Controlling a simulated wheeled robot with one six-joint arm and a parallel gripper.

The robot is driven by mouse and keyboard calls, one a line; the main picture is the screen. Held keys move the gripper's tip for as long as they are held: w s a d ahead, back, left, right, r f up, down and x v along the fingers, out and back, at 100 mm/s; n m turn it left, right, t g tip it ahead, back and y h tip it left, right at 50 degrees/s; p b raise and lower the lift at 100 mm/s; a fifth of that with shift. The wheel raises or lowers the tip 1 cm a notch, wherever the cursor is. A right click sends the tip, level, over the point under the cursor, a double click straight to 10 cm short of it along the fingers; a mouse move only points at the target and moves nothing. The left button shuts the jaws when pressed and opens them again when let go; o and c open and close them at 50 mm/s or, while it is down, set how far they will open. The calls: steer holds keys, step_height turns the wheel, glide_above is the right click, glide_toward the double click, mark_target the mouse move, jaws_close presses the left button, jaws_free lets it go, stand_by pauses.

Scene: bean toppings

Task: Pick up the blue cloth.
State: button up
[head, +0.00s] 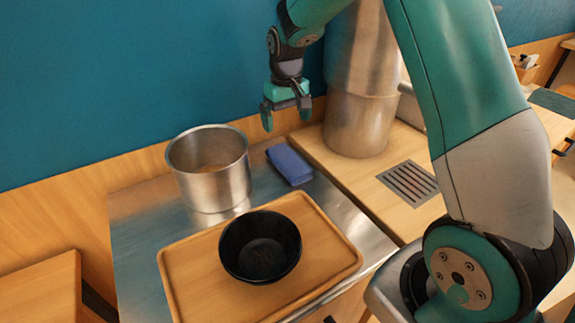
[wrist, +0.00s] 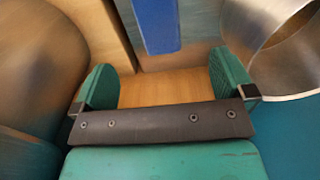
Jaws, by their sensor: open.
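The blue cloth (head: 289,163) is a folded, flat block. It lies on the steel counter between the metal pot and the wooden surface on the right. It also shows at the top of the wrist view (wrist: 157,24), partly cut off by the frame edge. My gripper (head: 288,120) hangs above and behind the cloth, close to the blue wall, with its fingers pointing down. In the wrist view my gripper (wrist: 165,85) has its two green fingers wide apart with nothing between them. The cloth is beyond the fingertips, not touched.
A steel pot (head: 212,182) stands left of the cloth. A wooden tray (head: 325,262) holding a black bowl (head: 260,246) lies in front. A large steel cylinder (head: 360,120) stands on the wooden surface (head: 325,150) at right, near a drain grate (head: 408,184). The blue wall (head: 120,80) is behind.

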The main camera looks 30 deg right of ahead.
steer(key=p, duration=0.1)
glide_toward(288, 159)
steer(key=f, duration=0.5)
steer(key=shift+s+a+f, duration=0.1)
steer(key=shift+s+a, duration=0.05)
steer(key=shift+a, duration=0.15)
steer(key=shift+d+f+p, duration=0.15)
steer(key=shift+f+p, duration=0.3)
steer(key=shift+f, duration=0.9)
steer(key=shift+d+f+p, duration=0.15)
steer(key=shift+f+p, duration=0.25)
steer(key=shift+f, duration=0.9)
steer(key=c, duration=0.9)
